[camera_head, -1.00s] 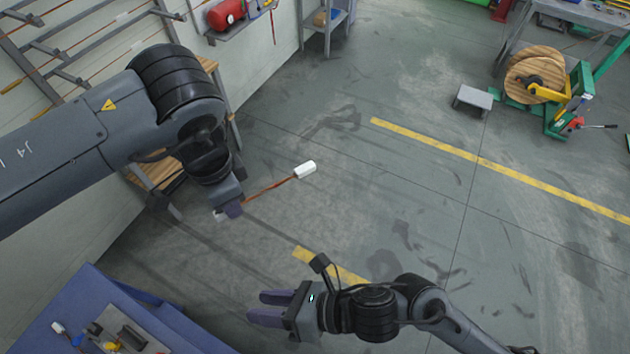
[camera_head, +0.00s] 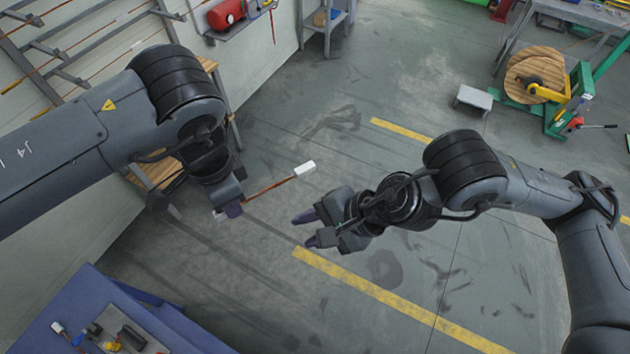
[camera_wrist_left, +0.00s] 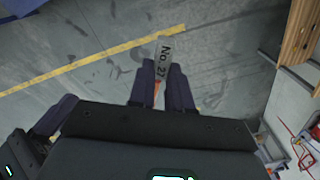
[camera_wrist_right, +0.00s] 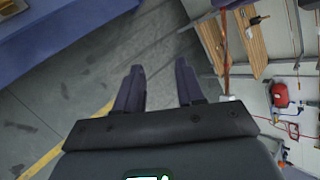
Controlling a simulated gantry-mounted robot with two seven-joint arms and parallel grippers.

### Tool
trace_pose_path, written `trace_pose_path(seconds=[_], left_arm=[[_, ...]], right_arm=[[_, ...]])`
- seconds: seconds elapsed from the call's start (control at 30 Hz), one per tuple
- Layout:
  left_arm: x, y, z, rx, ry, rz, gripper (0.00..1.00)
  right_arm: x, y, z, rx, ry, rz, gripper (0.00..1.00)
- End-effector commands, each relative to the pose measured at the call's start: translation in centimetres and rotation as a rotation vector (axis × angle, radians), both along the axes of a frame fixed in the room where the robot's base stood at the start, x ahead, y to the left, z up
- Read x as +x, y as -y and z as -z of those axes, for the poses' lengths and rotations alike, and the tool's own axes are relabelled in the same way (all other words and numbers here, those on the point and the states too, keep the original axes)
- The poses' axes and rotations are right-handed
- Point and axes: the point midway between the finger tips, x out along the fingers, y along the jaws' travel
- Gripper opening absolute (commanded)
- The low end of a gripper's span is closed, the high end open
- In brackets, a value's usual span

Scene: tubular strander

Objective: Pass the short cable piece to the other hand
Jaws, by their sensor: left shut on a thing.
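The short cable piece (camera_head: 268,188) is a thin copper-coloured rod with a white block at its far end (camera_head: 305,168). My left gripper (camera_head: 231,207) is shut on it near its other end, above the floor. In the left wrist view a grey tag reading "No. 27" (camera_wrist_left: 162,60) sticks out beyond the left fingers (camera_wrist_left: 163,82). My right gripper (camera_head: 307,230) is open and empty, below and apart from the white block. In the right wrist view its fingers (camera_wrist_right: 160,75) are spread, and a reddish rod, apparently the cable piece (camera_wrist_right: 226,55), shows to their right.
A blue table (camera_head: 85,285) with small parts stands at the lower left. A wooden-topped bench (camera_head: 165,172) is partly hidden behind my left arm, by the wall rack. A wooden reel (camera_head: 533,72) on a green stand is far right. Open floor lies below the grippers.

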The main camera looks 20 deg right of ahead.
Motion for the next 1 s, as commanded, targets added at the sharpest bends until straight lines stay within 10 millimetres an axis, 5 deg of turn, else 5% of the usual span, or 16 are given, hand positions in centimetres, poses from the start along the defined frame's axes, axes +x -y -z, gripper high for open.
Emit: trace_pose_path(seconds=[0.2,0.4,1.0], left_arm=[[0.0,0.0,0.0,0.0,0.0,0.0,0.0],[0.0,0.0,0.0,0.0,0.0,0.0,0.0],[0.0,0.0,0.0,0.0,0.0,0.0,0.0]], right_arm=[[2.8,1.8,-5.1,-0.027,0.145,0.038,0.38],[3.6,1.9,-7.3,-0.027,0.203,0.043,0.38],[7.8,-2.5,-2.5,-0.024,0.209,0.042,0.38]])
